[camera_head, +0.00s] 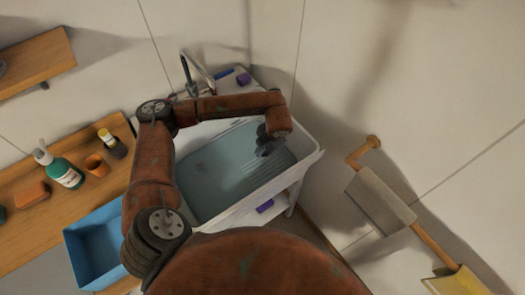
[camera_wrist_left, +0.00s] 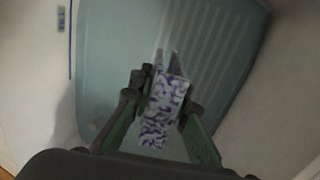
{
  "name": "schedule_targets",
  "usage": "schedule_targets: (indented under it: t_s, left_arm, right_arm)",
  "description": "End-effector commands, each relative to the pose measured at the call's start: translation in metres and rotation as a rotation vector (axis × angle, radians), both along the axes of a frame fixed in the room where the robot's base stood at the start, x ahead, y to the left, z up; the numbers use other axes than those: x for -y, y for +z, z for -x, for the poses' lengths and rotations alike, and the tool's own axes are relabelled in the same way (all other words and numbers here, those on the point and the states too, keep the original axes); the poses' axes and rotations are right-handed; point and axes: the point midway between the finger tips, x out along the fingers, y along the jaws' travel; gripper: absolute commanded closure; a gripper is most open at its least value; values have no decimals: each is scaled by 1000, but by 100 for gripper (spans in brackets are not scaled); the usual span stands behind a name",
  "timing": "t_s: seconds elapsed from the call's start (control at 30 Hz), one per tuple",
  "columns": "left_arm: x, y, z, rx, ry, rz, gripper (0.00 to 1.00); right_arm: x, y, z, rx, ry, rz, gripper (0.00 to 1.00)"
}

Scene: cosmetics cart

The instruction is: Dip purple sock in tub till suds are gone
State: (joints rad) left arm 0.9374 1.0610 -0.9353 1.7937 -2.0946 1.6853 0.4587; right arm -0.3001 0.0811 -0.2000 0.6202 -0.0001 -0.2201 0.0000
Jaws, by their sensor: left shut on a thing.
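The tub (camera_head: 312,160) is a white basin with blue-green water (camera_head: 218,170) and a ribbed slope inside. My left gripper (camera_head: 266,148) is over the right part of the tub, pointing down. In the left wrist view, my left gripper (camera_wrist_left: 160,88) is shut on the purple sock (camera_wrist_left: 160,118), which is covered in white, suds-like patches. The water and the ribbed slope (camera_wrist_left: 205,40) lie behind it. In the head view the sock is hidden or too small to make out. I cannot tell whether it touches the water. My right gripper is out of view.
A metal tap (camera_head: 197,68) stands behind the tub. A towel (camera_head: 380,200) hangs at the right.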

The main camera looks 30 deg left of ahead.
Motion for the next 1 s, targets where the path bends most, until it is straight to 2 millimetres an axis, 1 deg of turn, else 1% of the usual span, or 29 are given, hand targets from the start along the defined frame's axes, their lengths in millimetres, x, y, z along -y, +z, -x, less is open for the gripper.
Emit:
schedule_targets:
  t_s: [0.03,0.1,1.0]
  left_arm:
    - [0,7,0,2,0,0,100]
    - [0,12,0,2,0,1,100]
    - [0,81,-1,3,-1,0,100]
  right_arm:
    - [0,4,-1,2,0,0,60]
    - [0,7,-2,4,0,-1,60]
    - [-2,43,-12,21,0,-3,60]
